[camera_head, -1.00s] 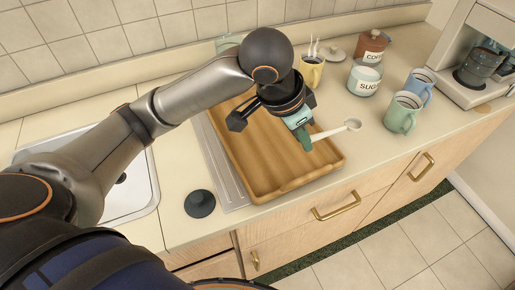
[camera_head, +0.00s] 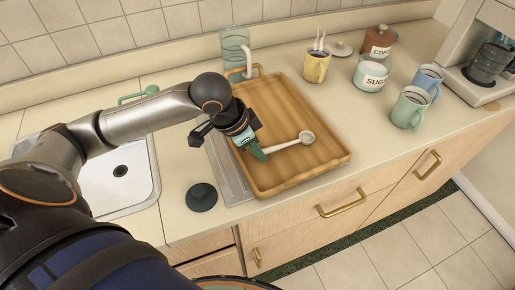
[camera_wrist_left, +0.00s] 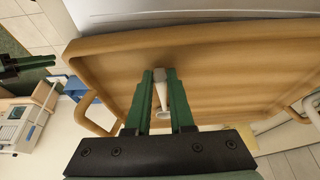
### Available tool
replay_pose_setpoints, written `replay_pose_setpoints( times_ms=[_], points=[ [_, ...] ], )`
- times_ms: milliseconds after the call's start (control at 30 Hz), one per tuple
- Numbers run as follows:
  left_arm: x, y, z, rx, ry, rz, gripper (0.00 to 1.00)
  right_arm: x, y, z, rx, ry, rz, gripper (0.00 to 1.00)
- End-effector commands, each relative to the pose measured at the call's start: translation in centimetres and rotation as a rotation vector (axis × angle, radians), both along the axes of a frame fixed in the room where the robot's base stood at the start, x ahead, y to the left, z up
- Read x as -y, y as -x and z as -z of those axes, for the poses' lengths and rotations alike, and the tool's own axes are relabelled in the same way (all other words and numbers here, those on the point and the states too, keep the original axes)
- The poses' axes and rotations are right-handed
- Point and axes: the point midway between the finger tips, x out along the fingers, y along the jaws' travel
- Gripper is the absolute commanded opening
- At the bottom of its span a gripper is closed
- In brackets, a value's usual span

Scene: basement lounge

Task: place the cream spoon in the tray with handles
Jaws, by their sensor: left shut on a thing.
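The cream spoon (camera_head: 290,143) has a round bowl at its far right end. My left gripper (camera_head: 258,152) is shut on the end of its handle. The spoon is over the wooden tray with handles (camera_head: 325,152); I cannot tell whether it touches the tray floor. In the left wrist view the spoon (camera_wrist_left: 163,90) shows between the green fingers, with the tray (camera_wrist_left: 105,70) behind it and a tray handle at each side. A dark shape (camera_wrist_left: 22,66) at the left edge of that view looks like my right gripper; its jaws are unclear.
A sink (camera_head: 123,185) and a dark round stopper (camera_head: 201,197) lie left of the tray. A glass jar (camera_head: 235,48) and yellow mug (camera_head: 316,67) stand behind it. A sugar jar (camera_head: 371,74) and green mug (camera_head: 410,108) stand to the right. A green utensil (camera_head: 138,95) lies behind my arm.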

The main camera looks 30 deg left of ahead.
Motion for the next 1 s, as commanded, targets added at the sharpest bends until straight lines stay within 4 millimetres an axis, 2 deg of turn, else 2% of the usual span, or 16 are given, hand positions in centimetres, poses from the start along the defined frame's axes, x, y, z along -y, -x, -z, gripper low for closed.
replay_pose_setpoints(
  times_ms=[300, 333, 567, 867, 1000],
  points=[
    [0.0, 0.0, 0.2, -0.002, 0.001, -0.001, 0.0, 0.0, 0.0, -0.1, 0.0, 0.0, 0.0, 0.31],
    [0.0, 0.0, 0.2, -0.001, 0.001, 0.0, 0.24, 0.0, 0.0, -0.1, 0.0, 0.0, 0.0, 0.31],
    [0.0, 0.0, 0.2, -0.001, 0.001, 0.0, 0.5, 0.0, 0.0, -0.1, 0.0, 0.0, 0.0, 0.31],
    [0.0, 0.0, 0.0, 0.002, 0.0, 0.0, 0.51, 0.0, 0.0, 0.0, 0.0, 0.0, 0.0, 0.31],
    [-0.4, 0.4, -1.6, 0.002, -0.001, -0.002, 0.51, 0.0, 0.0, -0.4, 0.0, 0.001, -0.001, 0.31]
  ],
)
